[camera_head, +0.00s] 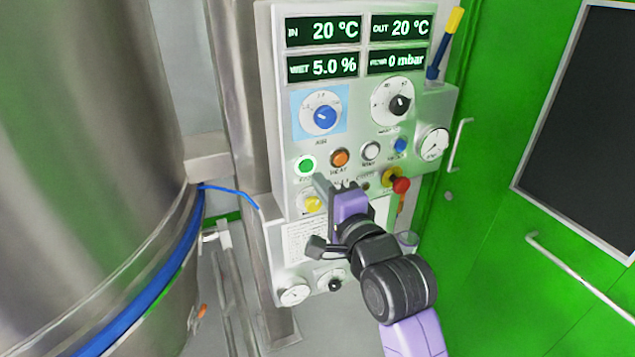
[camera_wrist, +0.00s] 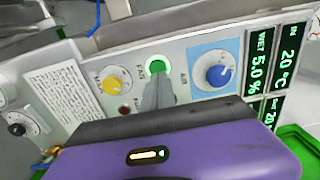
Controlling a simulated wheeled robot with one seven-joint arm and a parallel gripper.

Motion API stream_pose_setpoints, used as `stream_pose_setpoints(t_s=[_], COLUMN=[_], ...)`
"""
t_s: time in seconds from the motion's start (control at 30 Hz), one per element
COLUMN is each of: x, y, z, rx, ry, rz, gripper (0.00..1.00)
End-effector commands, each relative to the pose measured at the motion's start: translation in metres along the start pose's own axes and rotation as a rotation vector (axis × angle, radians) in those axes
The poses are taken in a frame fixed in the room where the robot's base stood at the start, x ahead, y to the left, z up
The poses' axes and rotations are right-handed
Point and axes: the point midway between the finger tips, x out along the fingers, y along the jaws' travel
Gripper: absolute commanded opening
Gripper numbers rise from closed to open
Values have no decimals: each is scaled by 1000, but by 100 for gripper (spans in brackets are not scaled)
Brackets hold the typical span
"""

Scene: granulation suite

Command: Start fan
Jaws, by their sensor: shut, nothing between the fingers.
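The control panel (camera_head: 270,110) stands upright in the middle of the head view. My gripper (camera_head: 320,182) is shut and empty. Its fingertips (camera_wrist: 157,88) point at the green button and lie just below it in the picture; I cannot tell whether they touch it. The displays read IN 20 °C, OUT 20 °C, 5.0 % and 0 mbar.
An orange button (camera_head: 340,158), a white button (camera_head: 371,151) and a blue button (camera_head: 400,145) follow to the right. A red mushroom knob (camera_head: 401,185) sits lower right. A yellow knob (camera_wrist: 117,84) is beside my fingers. A large steel vessel (camera_head: 90,150) stands left, green doors (camera_head: 500,200) right.

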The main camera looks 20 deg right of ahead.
Motion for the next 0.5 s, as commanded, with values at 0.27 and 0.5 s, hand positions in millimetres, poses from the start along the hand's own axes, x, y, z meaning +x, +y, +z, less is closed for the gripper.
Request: stream_pose_setpoints(t_s=[0.27,0.5], x=[-35,-72], y=[4,4], z=[0,0], rx=[0,-1], ry=[1,1], rz=[2,4], gripper=[0,0])
